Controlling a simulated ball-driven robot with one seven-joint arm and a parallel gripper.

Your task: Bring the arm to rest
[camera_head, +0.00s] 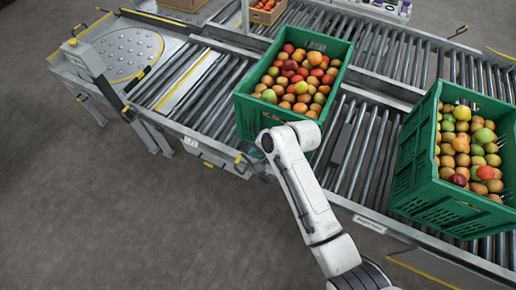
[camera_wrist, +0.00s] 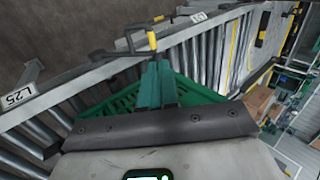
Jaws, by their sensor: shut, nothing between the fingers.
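A round ball-transfer plate (camera_head: 122,55) is at the upper left. Cardboard boxes (camera_wrist: 258,100) show at the right of the wrist view. The floor (camera_head: 90,220) at the lower left is clear.

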